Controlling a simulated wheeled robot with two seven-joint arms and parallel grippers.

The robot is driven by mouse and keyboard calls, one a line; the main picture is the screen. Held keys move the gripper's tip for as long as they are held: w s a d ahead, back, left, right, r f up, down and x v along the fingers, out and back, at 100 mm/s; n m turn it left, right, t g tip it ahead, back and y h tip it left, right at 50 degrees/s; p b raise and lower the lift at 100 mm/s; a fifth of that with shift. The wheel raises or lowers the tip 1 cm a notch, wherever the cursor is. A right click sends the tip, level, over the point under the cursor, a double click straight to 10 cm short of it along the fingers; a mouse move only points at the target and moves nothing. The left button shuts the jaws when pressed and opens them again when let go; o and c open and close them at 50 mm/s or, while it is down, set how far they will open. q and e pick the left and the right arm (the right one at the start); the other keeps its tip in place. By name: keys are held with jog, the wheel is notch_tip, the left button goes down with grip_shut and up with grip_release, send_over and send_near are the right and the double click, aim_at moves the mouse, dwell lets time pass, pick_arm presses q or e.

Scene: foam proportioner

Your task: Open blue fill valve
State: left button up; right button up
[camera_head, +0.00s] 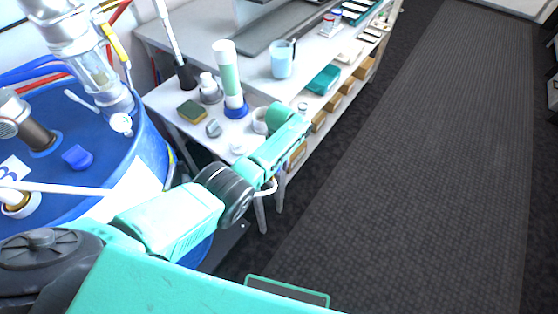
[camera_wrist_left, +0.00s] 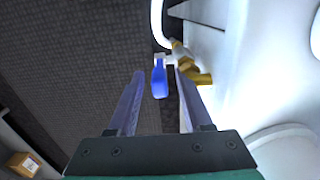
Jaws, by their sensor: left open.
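In the left wrist view a blue valve handle (camera_wrist_left: 159,79) hangs below a white fitting, with its long side running roughly along my fingers. My left gripper (camera_wrist_left: 160,75) is open. The handle shows between its two fingertips, with a visible gap on each side; I cannot tell its exact depth relative to the tips. A brass-coloured fitting (camera_wrist_left: 190,67) sits just right of the handle, partly behind the right finger. In the head view a teal arm (camera_head: 180,218) of mine crosses the lower left; no fingertips show there. My right gripper is not in view.
A white rounded body (camera_wrist_left: 285,85) stands close right of my left gripper. A white hose (camera_wrist_left: 157,22) rises above the valve. A blue drum (camera_head: 150,160) with pipes and a white bench (camera_head: 170,97) with bottles and a sponge lie near the arm. Dark floor (camera_head: 430,150) is clear at right.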

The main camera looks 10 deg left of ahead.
pick_arm(q)
notch_tip(320, 180, up, 6)
jog(key=shift+w+f+p, duration=0.1)
jog(key=shift+f+p, duration=0.1)
jog(key=shift+p, duration=0.95)
notch_tip(320, 180, up, 9)
jog(key=shift+f, duration=0.1)
